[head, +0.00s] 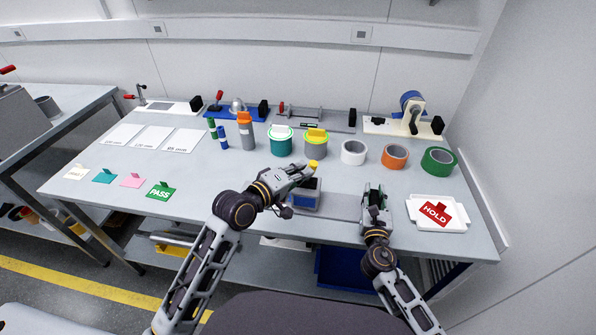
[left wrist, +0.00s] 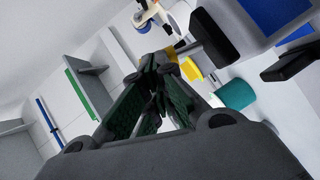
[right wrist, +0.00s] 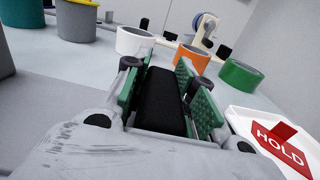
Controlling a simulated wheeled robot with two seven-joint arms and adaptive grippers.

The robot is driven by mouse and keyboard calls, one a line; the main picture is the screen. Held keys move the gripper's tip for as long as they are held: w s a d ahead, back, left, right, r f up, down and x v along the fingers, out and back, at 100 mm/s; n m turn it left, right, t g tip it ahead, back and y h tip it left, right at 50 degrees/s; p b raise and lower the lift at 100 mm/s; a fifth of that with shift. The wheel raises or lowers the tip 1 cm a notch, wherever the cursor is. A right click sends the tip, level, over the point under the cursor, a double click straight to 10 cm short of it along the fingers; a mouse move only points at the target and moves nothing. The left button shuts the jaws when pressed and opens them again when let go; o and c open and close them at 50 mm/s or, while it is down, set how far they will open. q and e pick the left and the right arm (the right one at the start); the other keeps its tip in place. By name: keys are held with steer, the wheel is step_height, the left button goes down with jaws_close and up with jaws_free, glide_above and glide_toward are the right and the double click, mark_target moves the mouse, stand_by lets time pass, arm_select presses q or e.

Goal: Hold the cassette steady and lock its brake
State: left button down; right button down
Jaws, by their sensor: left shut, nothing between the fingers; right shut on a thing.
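The cassette looks like a grey box with a blue front (head: 304,199) near the table's front edge, with a flat grey plate (head: 343,206) reaching right from it. A yellow piece (head: 314,164), perhaps the brake lever, shows at its top, partly behind my left gripper (head: 308,169). That gripper is shut and empty, its tips close to the yellow piece; I cannot tell whether they touch. The yellow piece also shows in the left wrist view (left wrist: 191,69). My right gripper (head: 374,190) is shut on a black block (right wrist: 162,104), apparently the grip at the plate's right end.
A white tray with a red HOLD tag (head: 464,226) lies right of my right gripper. White (head: 353,153), orange (head: 395,157) and green (head: 439,162) rolls stand behind. Teal (head: 281,142) and grey (head: 316,147) tubs stand behind my left gripper. The table's left front holds small coloured tags.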

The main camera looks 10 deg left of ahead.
arm_select(q)
steer(key=shift+d, duration=0.4)
arm_select(e)
steer(key=shift+f, duration=0.25)
arm_select(q)
steer(key=shift+d, duration=0.3)
steer(key=v, duration=0.7)
steer(key=shift+s+r, duration=0.15)
steer(key=shift+s, duration=0.05)
stand_by(0.4)
steer(key=shift+a, duration=0.1)
arm_select(e)
steer(key=c, duration=1.1)
jaws_free()
steer(key=shift+r, duration=0.15)
